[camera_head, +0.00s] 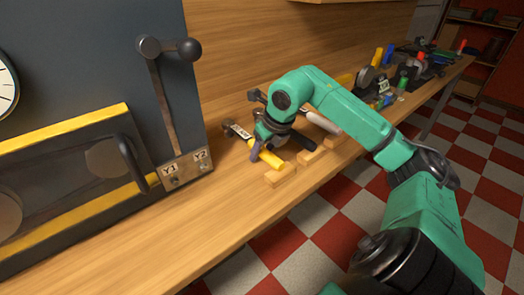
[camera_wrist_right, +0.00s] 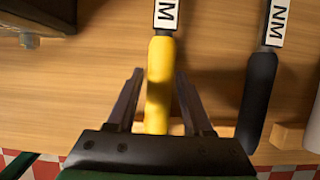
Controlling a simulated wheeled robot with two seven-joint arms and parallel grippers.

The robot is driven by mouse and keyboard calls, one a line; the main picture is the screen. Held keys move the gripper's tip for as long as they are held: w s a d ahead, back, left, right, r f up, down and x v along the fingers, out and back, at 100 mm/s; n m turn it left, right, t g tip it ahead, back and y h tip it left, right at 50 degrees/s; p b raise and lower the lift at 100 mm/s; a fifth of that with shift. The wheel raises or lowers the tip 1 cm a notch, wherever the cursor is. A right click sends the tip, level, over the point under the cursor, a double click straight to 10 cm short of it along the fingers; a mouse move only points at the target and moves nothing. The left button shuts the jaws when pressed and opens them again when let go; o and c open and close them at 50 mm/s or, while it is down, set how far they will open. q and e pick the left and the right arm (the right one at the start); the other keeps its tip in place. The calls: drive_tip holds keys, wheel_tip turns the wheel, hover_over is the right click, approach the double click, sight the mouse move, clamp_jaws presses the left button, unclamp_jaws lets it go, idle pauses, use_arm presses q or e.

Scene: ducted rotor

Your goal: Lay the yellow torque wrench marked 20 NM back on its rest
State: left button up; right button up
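The yellow torque wrench (camera_head: 268,156) lies on the bench, its handle end at a wooden rest block (camera_head: 280,177) near the front edge; contact with the block is unclear. Its head points toward the back left. In the right wrist view the yellow handle (camera_wrist_right: 160,85) runs between the fingers of my right gripper (camera_wrist_right: 160,88). The fingers are apart, one on each side of the handle, with narrow gaps visible. My left gripper is not in view.
A black-handled wrench (camera_wrist_right: 258,95) lies to the right. More wooden rest blocks (camera_head: 311,156) and a white-handled tool (camera_head: 323,123) are further right. A dark panel with a lever (camera_head: 163,105) stands left. The bench (camera_head: 200,215) is clear at front left.

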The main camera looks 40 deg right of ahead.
drive_tip(key=shift+o, duration=0.3)
drive_tip(key=shift+r, duration=0.15)
drive_tip(key=shift+r, duration=0.25)
drive_tip(key=v, duration=1.1)
drive_tip(key=shift+s+r+p, duration=0.2)
drive_tip(key=shift+r+p, duration=0.05)
drive_tip(key=shift+p, duration=0.1)
